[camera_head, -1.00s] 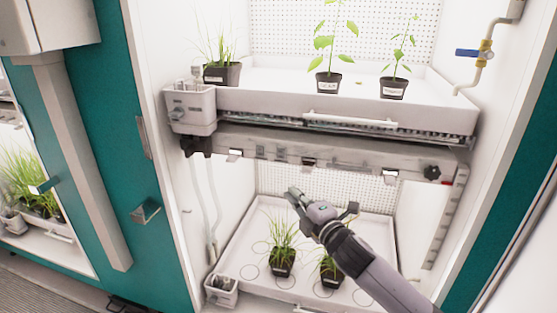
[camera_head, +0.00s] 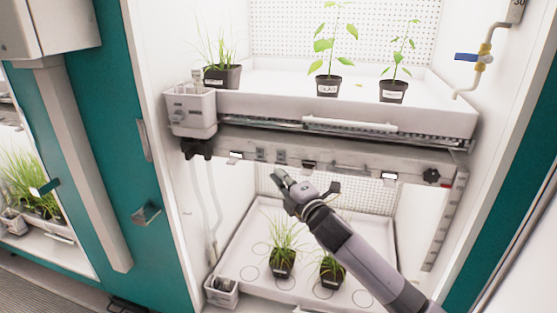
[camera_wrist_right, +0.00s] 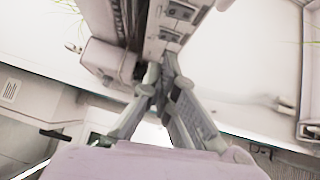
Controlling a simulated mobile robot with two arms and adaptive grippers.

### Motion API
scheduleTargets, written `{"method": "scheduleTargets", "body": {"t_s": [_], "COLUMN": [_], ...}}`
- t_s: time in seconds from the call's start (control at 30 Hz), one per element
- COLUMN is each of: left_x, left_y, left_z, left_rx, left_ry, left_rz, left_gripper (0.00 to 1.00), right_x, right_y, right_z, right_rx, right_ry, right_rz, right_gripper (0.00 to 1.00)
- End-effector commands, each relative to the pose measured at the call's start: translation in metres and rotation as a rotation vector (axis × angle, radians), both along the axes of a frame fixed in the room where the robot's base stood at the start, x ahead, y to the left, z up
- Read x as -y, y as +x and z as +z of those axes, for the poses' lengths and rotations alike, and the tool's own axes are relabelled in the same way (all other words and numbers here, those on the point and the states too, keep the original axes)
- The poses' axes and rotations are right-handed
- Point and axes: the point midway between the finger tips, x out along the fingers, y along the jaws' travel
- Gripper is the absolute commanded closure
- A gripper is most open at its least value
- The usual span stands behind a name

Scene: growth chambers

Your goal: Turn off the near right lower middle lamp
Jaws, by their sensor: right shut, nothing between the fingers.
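A grey lamp bar (camera_head: 345,168) runs across the chamber under the upper shelf, with several small switches and tabs on its front face. Two square switches (camera_head: 270,155) sit left of its middle, and a dark tab (camera_head: 309,166) sits near its middle. My right gripper (camera_head: 279,174) is shut and empty, just below the bar's front face near the square switches. I cannot tell whether it touches the bar. In the right wrist view the shut fingertips (camera_wrist_right: 167,62) point at the bar, close to its row of switches (camera_wrist_right: 171,36). My left gripper is not in view.
The upper tray (camera_head: 345,104) holds potted plants above the bar. A black knob (camera_head: 431,176) is at the bar's right end. A teal door frame (camera_head: 120,140) stands at left.

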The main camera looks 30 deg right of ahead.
Motion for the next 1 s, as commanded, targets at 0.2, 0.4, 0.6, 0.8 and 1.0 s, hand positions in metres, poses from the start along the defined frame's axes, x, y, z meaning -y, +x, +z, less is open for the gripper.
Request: {"method": "scheduleTargets", "body": {"t_s": [0.2,0.4,0.6,0.8,1.0], "left_x": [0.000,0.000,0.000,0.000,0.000], "left_y": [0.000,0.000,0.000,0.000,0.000], "left_z": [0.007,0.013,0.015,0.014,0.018], "left_rx": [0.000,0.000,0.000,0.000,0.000], "left_ry": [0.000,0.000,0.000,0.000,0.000], "left_rz": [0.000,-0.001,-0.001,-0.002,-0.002], "left_gripper": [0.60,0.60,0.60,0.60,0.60], "right_x": [0.003,0.025,0.032,0.033,0.033], "right_y": [0.039,0.054,0.060,0.060,0.061], "right_z": [0.006,0.008,0.008,0.008,0.010], "right_rx": [0.002,-0.001,0.000,0.000,-0.004], "right_ry": [0.001,-0.001,-0.002,-0.001,0.002], "right_rz": [0.000,0.000,0.001,0.001,0.001], "right_gripper": [1.00,1.00,1.00,1.00,1.00]}}
